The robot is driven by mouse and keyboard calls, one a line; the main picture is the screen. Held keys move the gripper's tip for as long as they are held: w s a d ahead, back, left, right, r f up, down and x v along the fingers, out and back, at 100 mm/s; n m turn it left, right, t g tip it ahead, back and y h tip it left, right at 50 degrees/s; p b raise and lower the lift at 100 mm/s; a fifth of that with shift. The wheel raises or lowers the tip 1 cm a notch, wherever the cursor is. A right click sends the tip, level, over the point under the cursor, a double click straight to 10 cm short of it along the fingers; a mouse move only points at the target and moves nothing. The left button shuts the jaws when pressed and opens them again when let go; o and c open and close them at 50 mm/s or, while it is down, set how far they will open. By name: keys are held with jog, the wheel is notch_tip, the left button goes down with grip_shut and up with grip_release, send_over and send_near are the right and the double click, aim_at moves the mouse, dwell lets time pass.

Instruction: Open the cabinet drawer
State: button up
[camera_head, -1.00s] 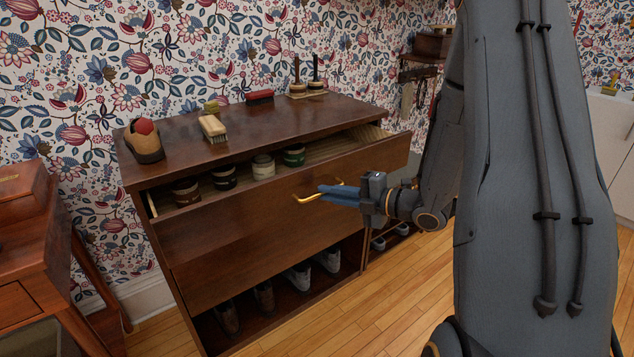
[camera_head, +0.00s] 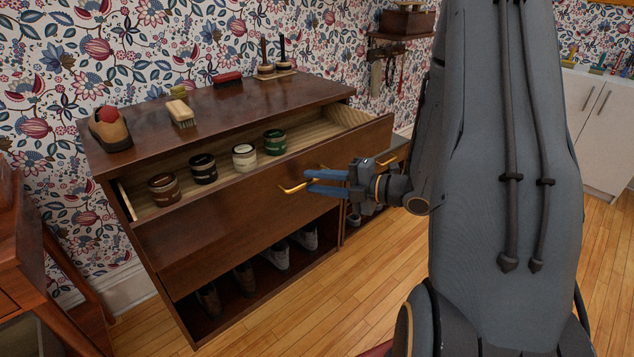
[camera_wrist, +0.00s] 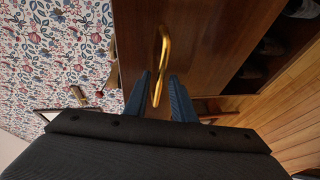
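The wooden cabinet (camera_head: 235,104) stands against the wall with its top drawer (camera_head: 222,211) pulled well out. The drawer's gold handle (camera_head: 291,188) is on its front and also shows in the wrist view (camera_wrist: 161,62). My gripper (camera_head: 308,181) is at the handle, its two blue fingers apart. In the wrist view one finger is on each side of the handle, with gaps beside the bar. Inside the drawer stand several jars: a brown one (camera_head: 164,190), a dark one (camera_head: 203,168), a cream one (camera_head: 244,157) and a green one (camera_head: 275,142).
Brushes (camera_head: 181,113) and a brown shoe-like item (camera_head: 110,128) stand on the cabinet top. Shoes (camera_head: 275,255) sit on the open shelf below. A wooden piece of furniture (camera_head: 22,240) is at the left. The wooden floor (camera_head: 385,270) in front is clear.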

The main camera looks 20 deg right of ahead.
dwell(0.3)
jog(key=v, duration=0.7)
jog(key=shift+s+d, duration=0.2)
jog(key=shift+s, duration=0.1)
